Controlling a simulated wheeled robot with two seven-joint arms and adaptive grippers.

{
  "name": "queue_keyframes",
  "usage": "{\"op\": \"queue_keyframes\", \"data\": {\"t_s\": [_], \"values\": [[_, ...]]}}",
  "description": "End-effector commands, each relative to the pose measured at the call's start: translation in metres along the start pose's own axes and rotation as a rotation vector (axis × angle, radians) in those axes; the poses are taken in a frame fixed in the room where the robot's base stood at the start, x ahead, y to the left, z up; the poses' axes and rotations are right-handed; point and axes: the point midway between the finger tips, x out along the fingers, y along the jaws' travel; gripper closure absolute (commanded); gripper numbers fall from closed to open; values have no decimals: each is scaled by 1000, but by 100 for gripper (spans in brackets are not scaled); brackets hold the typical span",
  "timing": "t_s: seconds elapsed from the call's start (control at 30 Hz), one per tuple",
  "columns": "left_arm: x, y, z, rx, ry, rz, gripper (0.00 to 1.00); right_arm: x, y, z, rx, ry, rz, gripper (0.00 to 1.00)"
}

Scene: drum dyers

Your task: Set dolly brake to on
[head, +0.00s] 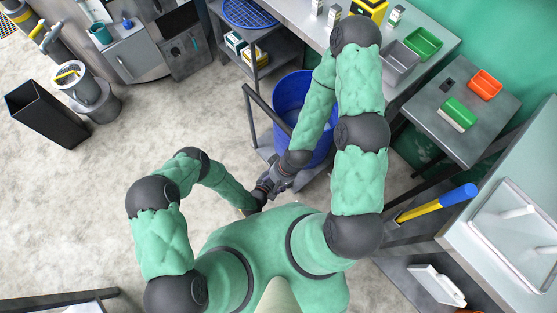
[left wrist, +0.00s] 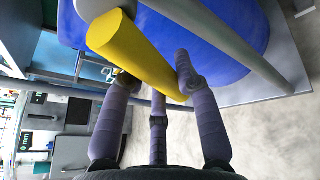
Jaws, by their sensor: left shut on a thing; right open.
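The dolly is a dark frame with a push handle (head: 265,112), and a blue drum (head: 290,95) stands on it. In the left wrist view the blue drum (left wrist: 225,45) fills the upper part, with a grey dolly tube (left wrist: 225,38) crossing it. A thick yellow bar (left wrist: 140,55), seemingly the brake lever, slants beside the tube. My left gripper (left wrist: 158,88) is shut on the yellow bar, with its fingers around the lower end. My right gripper (head: 275,183) is open, close beside the dolly.
A grey workbench (head: 300,22) stands behind the drum. A side table (head: 440,125) with an orange bin (head: 485,84) is at the right. A blue-and-yellow handle (head: 437,204) sticks out near my right arm.

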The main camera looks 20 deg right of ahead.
Motion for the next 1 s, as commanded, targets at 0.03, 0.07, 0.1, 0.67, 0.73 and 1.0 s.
{"op": "queue_keyframes", "data": {"t_s": [0.03, 0.07, 0.1, 0.67, 0.73, 1.0], "values": [[0, -2, 0, -25, 5, -11, 100, 0, 0, 0, 0, 0, 0, 44], [0, -3, 0, -39, 8, -17, 100, 0, 0, 0, 0, 0, 0, 44], [0, -4, 0, -59, 12, -25, 100, 0, 0, 0, 0, 0, 0, 44], [-2, -11, -1, -160, 34, -66, 100, -1, 0, 0, 0, 0, 0, 44], [-2, -11, -1, -161, 34, -66, 100, -1, 0, 0, 0, 0, 0, 44], [-2, -12, -1, -161, 33, -66, 44, -1, 0, 0, 0, 0, 0, 44]]}}
